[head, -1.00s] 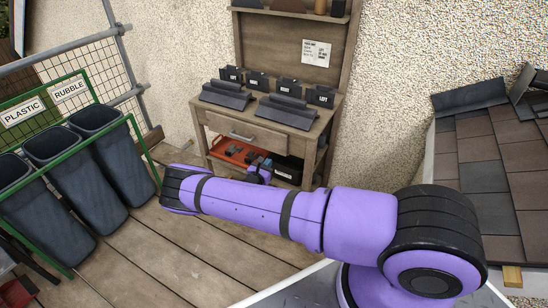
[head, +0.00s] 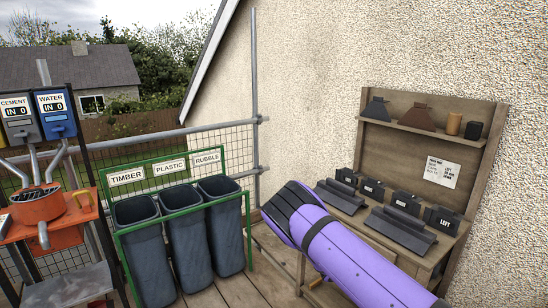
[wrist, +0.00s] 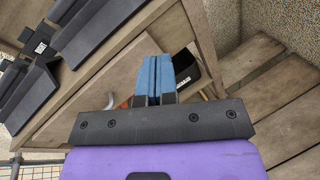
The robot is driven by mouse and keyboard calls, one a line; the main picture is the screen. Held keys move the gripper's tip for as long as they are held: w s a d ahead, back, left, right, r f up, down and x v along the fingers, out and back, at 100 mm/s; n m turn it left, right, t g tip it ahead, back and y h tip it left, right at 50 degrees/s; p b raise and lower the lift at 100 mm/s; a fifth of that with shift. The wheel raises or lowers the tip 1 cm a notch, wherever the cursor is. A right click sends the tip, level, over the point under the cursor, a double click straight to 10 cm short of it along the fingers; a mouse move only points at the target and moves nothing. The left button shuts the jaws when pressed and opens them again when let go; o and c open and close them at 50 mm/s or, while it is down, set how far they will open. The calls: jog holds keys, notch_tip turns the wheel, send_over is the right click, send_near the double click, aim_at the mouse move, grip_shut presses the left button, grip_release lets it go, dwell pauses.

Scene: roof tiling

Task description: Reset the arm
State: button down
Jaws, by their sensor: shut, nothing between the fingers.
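My purple arm (head: 355,262) reaches up from the bottom right of the head view, in front of the wooden workbench. In the wrist view my gripper (wrist: 153,62) shows as two blue fingers pressed together, with nothing between them. It is beside the bench's front edge, over the lower shelf area. In the head view the fingers are hidden behind the arm.
The workbench (head: 445,255) carries dark tiles (head: 400,230) and labelled black holders (head: 441,219). Green-framed bins (head: 181,228) stand to the left. An orange mixer (head: 38,207) stands at far left. Plank floor (wrist: 290,105) is clear beside the bench.

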jog(key=s+r+m+g+y, duration=0.1)
jog(key=s+r+m+y, duration=0.4)
jog(key=r, duration=0.7)
jog(key=s+r+m+g+y, duration=0.2)
jog(key=s+r+m, duration=0.2)
jog(key=s+r, duration=0.5)
jog(key=s+r+m+g+y, duration=0.1)
jog(key=s+r+m+y, duration=0.25)
jog(key=r, duration=1.05)
jog(key=s+a+r+m+t+y, duration=0.1)
jog(key=s+r, duration=0.3)
jog(key=s, duration=0.4)
jog(key=s+a+r+m+t+y, duration=0.2)
jog(key=s+r, duration=0.2)
jog(key=s, duration=0.5)
jog(key=s+a+r+m+t+y, duration=0.1)
jog(key=s+r, duration=0.3)
jog(key=s, duration=0.4)
jog(key=shift+s+a+r+m+t+y, duration=0.15)
jog(key=shift+a+r+m+t+y, duration=0.2)
jog(key=shift+a+r+m+t, duration=0.1)
